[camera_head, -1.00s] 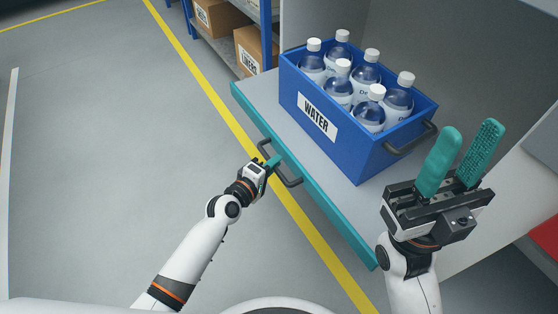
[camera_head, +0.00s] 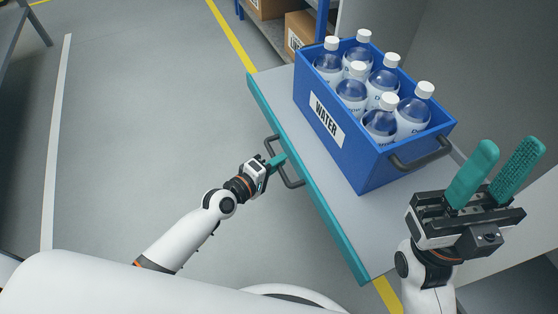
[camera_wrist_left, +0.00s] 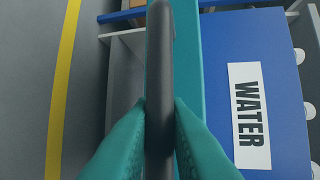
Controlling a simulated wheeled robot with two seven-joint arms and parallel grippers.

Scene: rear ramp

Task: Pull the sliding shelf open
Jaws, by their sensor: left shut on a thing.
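The sliding shelf (camera_head: 308,178) is a grey board with a teal front edge, and it stands out over the floor. A dark bar handle (camera_head: 290,179) sits on its front edge. My left gripper (camera_head: 276,161) is shut on this handle. In the left wrist view, the handle (camera_wrist_left: 159,75) runs between the two teal fingers (camera_wrist_left: 160,125). A blue crate (camera_head: 345,152) labelled WATER, holding several capped bottles, stands on the shelf; its side also shows in the left wrist view (camera_wrist_left: 245,60). My right gripper (camera_head: 495,175) is open and empty, to the right of the crate.
A rack with cardboard boxes (camera_head: 300,32) stands behind the shelf at the top. A yellow floor line (camera_head: 230,35) runs under the shelf. The grey floor (camera_head: 130,130) to the left is clear. A grey wall (camera_head: 470,60) is at the right.

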